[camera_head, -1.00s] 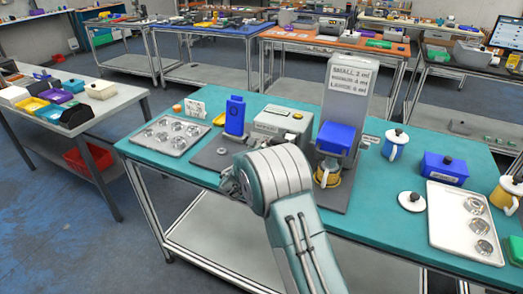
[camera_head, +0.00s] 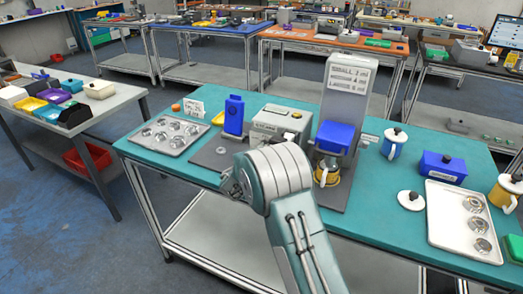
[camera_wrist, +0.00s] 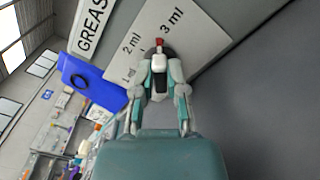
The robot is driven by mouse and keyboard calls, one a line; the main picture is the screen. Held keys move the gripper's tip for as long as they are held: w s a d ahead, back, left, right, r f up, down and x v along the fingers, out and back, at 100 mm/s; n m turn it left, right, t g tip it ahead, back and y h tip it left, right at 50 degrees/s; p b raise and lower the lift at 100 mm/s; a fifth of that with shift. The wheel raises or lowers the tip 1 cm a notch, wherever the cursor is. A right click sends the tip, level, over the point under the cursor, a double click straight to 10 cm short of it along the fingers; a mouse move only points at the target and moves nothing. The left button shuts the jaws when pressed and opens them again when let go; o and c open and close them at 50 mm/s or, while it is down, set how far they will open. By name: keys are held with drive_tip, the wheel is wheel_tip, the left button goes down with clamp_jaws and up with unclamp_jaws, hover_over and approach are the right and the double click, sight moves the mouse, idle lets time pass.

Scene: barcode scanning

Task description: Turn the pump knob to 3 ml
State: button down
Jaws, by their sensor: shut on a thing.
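In the wrist view, my gripper (camera_wrist: 159,76) is shut on the small white pump knob (camera_wrist: 159,62), with a finger on each side of it. The knob's red pointer (camera_wrist: 159,42) lies between the 2 ml and 3 ml marks on the pale dial plate (camera_wrist: 198,38). The plate's 1 ml mark is further left. In the head view, my gripper's end (camera_head: 235,186) is in front of the grey machine base, and the knob is hidden there.
In the wrist view, a blue part with a black ring (camera_wrist: 92,85) and a GREASE label (camera_wrist: 93,26) are left of the dial. The head view shows a blue upright part (camera_head: 233,116), a grey box (camera_head: 281,123) and a metal tray (camera_head: 165,134) on the teal table.

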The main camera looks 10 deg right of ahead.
drive_tip(key=shift+f+m, duration=0.15)
drive_tip(key=shift+m, duration=0.65)
drive_tip(key=shift+s, duration=0.1)
drive_tip(key=c, duration=0.7)
unclamp_jaws()
drive_tip(key=shift+s+a, duration=0.1)
drive_tip(key=shift+a, duration=0.05)
drive_tip(key=v, duration=1.1)
drive_tip(key=shift+s+a, duration=0.2)
drive_tip(key=shift+s, duration=0.05)
